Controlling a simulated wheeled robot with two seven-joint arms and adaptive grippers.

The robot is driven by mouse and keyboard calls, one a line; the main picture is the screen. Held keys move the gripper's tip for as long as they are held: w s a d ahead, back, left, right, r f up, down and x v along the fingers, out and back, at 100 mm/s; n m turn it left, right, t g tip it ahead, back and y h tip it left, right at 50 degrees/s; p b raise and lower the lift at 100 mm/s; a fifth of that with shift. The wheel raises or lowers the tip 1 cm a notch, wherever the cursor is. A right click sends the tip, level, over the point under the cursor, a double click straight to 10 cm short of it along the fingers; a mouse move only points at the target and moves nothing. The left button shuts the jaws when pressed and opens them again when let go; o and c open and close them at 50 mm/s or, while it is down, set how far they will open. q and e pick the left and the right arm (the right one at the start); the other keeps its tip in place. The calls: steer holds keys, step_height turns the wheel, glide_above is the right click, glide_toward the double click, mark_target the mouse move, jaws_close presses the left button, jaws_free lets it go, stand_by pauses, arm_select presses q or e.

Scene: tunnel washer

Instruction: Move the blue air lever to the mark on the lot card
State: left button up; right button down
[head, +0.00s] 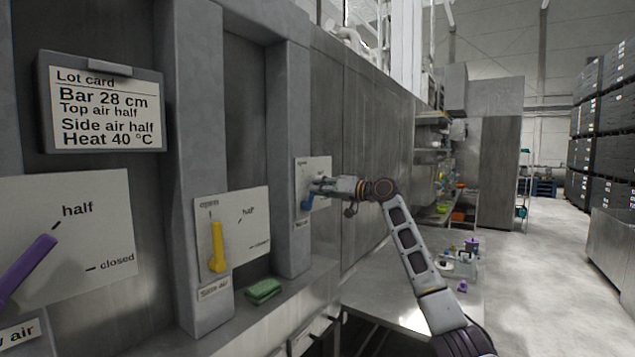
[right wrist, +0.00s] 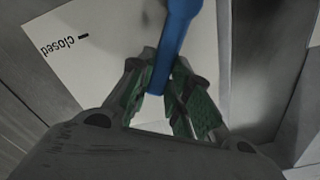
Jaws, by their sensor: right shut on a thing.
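The blue air lever (head: 307,201) is on a pale plate (head: 325,167) on the grey post, right of the yellow lever. My right gripper (head: 318,187) reaches it from the right and is shut on it. In the right wrist view the blue lever (right wrist: 178,38) runs down between the green fingertips (right wrist: 168,88). That view shows the word "closed" on the plate, upside down. In the head view the blue lever's marks are too small to read. The lot card (head: 105,108) reads "Bar 28 cm, Top air half, Side air half, Heat 40 °C". My left gripper is out of view.
A yellow lever (head: 217,245) sits on a plate marked open, half and closed. A purple lever (head: 25,265) is at the far left. A green cloth (head: 263,291) lies on the ledge below. A metal table (head: 385,300) with small items stands under my right arm.

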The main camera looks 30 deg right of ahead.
steer(key=shift+w+d+f+m+p, duration=0.15)
steer(key=shift+d+f+m+p, duration=0.15)
steer(key=shift+m, duration=0.3)
steer(key=shift+w+d+f+m+p, duration=0.1)
steer(key=shift+d+f+m+p, duration=0.15)
steer(key=shift+m, duration=0.35)
steer(key=c, duration=1.3)
jaws_free()
steer(key=shift+d, duration=0.1)
steer(key=v, duration=1.2)
